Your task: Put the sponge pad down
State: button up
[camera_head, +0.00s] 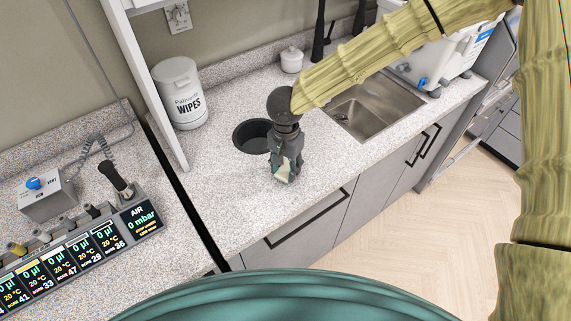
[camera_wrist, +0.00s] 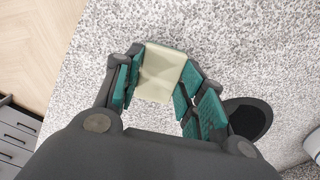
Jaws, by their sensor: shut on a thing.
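The sponge pad (camera_wrist: 160,72) is a pale cream block between the teal-padded fingers of my gripper (camera_wrist: 158,90) in the wrist view. In the head view my gripper (camera_head: 284,172) points down over the speckled counter (camera_head: 240,200), with a small pale part of the sponge pad (camera_head: 283,174) showing at its fingertips. My gripper is shut on the sponge pad. The pad is at or close above the counter top; I cannot tell whether it touches. Part of the pad is hidden by the fingers.
A round dark opening (camera_head: 253,136) lies just behind my gripper. A steel sink (camera_head: 372,106) is to the right. A white wipes tub (camera_head: 181,94) and a small lidded jar (camera_head: 291,60) stand at the back. Counter to the left and front of the gripper is clear.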

aim_at(286, 171)
jog(key=shift+f, duration=0.25)
jog(key=o, duration=0.9)
jog(key=shift+f, duration=0.1)
notch_tip(286, 171, up, 12)
jog(key=b, duration=0.2)
dwell(0.4)
